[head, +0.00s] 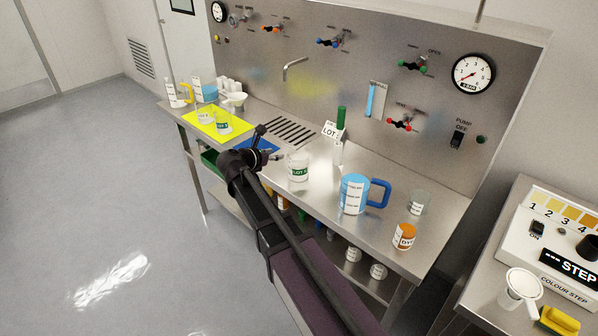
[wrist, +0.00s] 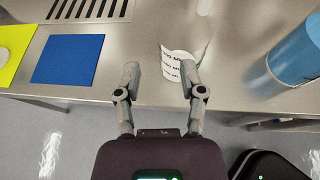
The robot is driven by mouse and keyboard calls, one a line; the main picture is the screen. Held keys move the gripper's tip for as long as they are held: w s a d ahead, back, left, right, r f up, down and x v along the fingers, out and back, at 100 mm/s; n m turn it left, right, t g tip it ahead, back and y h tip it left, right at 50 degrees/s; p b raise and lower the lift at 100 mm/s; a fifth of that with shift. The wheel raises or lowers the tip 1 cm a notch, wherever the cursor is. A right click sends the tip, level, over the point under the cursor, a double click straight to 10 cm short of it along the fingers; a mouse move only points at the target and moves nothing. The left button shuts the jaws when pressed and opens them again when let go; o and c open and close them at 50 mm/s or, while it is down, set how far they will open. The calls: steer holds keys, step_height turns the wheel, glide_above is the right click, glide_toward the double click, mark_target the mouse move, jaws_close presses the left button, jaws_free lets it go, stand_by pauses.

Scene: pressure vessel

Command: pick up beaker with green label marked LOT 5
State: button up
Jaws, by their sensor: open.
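A clear beaker with a green label (head: 298,168) that seems to read LOT 5 stands upright on the steel bench in the head view. My gripper (head: 270,145) is open and empty, just left of the beaker in the head view. Both fingers also show in the wrist view (wrist: 160,72). The green label does not show in the wrist view.
A blue-filled jug (head: 354,194) and an orange-labelled jar (head: 404,238) stand to the right. A blue mat (wrist: 69,59) and a yellow mat (head: 203,121) with small beakers lie left. The bench's front edge is close to my gripper.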

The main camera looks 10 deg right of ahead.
mark_target(294, 151)
steer(key=shift+b+x, duration=0.65)
steer(key=shift+x, duration=1.65)
steer(key=shift+f, duration=0.1)
steer(key=b+x, duration=0.2)
steer(key=x, duration=0.2)
steer(key=shift+d+f, duration=0.1)
steer(key=shift+f, duration=0.15)
steer(key=shift+w+d+f, duration=0.1)
steer(key=shift+w+d, duration=0.2)
steer(key=shift+d, duration=0.05)
jaws_close()
